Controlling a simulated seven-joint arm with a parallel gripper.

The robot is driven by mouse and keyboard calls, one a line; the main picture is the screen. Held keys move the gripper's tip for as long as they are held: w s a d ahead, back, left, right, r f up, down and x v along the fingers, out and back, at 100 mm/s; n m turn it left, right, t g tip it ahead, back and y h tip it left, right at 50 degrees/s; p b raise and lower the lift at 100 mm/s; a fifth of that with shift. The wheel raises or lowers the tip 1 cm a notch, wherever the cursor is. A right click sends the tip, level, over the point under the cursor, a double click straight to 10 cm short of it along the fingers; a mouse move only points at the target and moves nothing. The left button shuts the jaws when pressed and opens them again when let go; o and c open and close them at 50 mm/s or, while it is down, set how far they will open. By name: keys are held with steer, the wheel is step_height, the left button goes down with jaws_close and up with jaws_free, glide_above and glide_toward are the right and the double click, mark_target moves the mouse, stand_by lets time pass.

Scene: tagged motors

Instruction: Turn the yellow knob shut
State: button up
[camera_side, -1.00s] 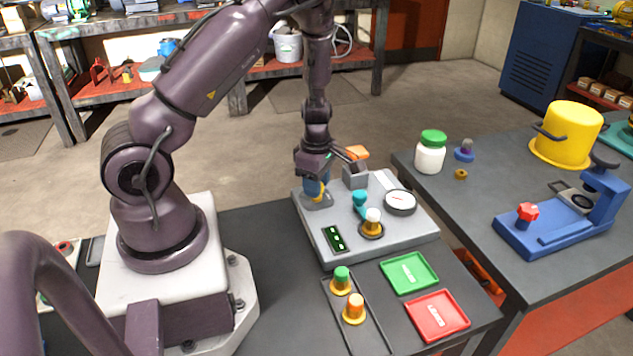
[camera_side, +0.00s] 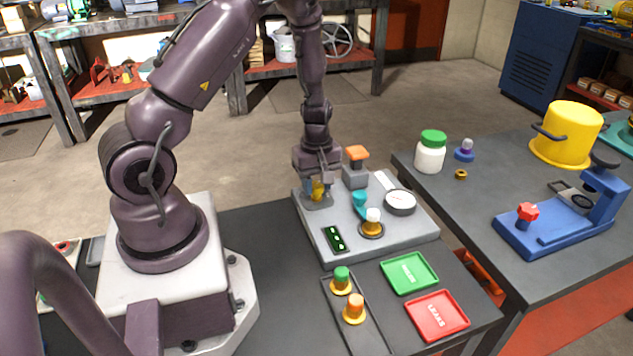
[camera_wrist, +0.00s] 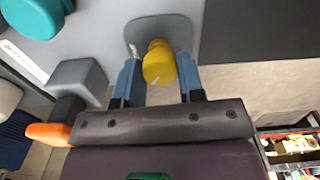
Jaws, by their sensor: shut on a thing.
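The yellow knob (camera_wrist: 158,61) sits on a grey plate in the wrist view, with a small white mark on its near side. It also shows partly in the side view (camera_side: 317,191), at the back left of the grey panel (camera_side: 300,228). My gripper (camera_wrist: 158,74) has its two blue fingers on either side of the knob and is shut on it. In the side view my gripper (camera_side: 318,188) points down over the knob, and its fingers hide part of it.
On the panel stand a grey block with an orange top (camera_side: 356,170), a teal knob (camera_side: 360,203), a white-topped fitting (camera_side: 372,222) and a round gauge (camera_side: 400,202). Green (camera_side: 408,273) and red (camera_side: 437,315) trays lie in front, beside green- and orange-capped parts.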

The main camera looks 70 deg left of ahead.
mark_target(316, 184)
steer(key=m, duration=0.4)
steer(key=shift+m, duration=2.9)
steer(key=o, duration=0.9)
step_height(316, 184, up, 13)
